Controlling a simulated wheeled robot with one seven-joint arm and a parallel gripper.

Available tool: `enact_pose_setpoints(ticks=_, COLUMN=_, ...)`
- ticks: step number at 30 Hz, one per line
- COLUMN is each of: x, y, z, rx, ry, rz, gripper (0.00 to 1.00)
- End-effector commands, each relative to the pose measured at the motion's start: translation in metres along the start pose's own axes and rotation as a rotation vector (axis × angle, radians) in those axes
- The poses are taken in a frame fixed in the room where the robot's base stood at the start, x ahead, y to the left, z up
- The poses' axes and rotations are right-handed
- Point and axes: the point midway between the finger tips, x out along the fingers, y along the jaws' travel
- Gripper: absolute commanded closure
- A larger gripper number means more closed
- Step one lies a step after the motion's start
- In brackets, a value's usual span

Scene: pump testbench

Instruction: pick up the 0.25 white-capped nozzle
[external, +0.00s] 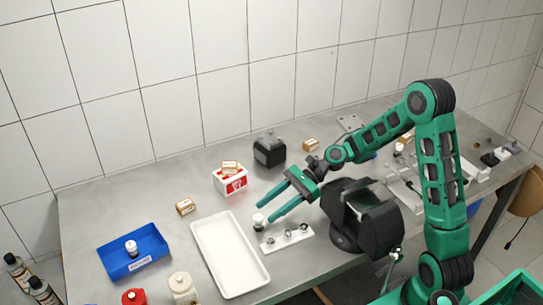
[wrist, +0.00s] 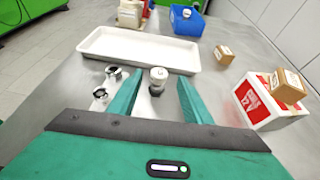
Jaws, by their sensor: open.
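A white-capped nozzle (external: 258,221) stands upright on the metal bench just right of the white tray, by the left end of a small white holder (external: 287,239). In the wrist view the nozzle (wrist: 158,80) shows its white cap and dark lower part between my two fingers. My gripper (external: 263,213) is open, its green fingers on either side of the nozzle; I cannot tell whether either finger touches it. Another white-capped piece (external: 131,247) stands in the blue bin (external: 115,262). The 0.25 marking is too small to read.
The white tray (external: 205,228) lies left of the nozzle. Silver fittings (wrist: 112,72) stand on the holder beside my finger. A red-and-white box (external: 230,179) with a small carton on top stands behind. A dark machine (external: 362,218) is at right. Bench between box and tray is mostly clear.

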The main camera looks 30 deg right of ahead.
Motion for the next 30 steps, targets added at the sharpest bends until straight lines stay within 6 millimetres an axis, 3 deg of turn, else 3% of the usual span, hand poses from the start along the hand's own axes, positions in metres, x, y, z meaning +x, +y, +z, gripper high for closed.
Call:
enact_pose_setpoints(ticks=6, x=0.029, y=0.001, z=0.001, rx=0.0, ry=-0.001, rz=0.002, gripper=0.55)
enact_pose_setpoints(ticks=13, x=0.03, y=0.0, z=0.001, rx=0.0, ry=-0.001, rz=0.001, gripper=0.55)
enact_pose_setpoints(ticks=18, x=0.03, y=0.0, z=0.001, rx=0.0, ry=-0.001, rz=0.0, gripper=0.96)
enact_pose_setpoints(ticks=19, x=0.03, y=0.0, z=0.001, rx=0.0, ry=-0.001, rz=0.0, gripper=1.0)
enact_pose_setpoints(ticks=30, x=0.029, y=0.0, z=0.004, rx=-0.002, ry=-0.001, rz=0.0, gripper=1.0)
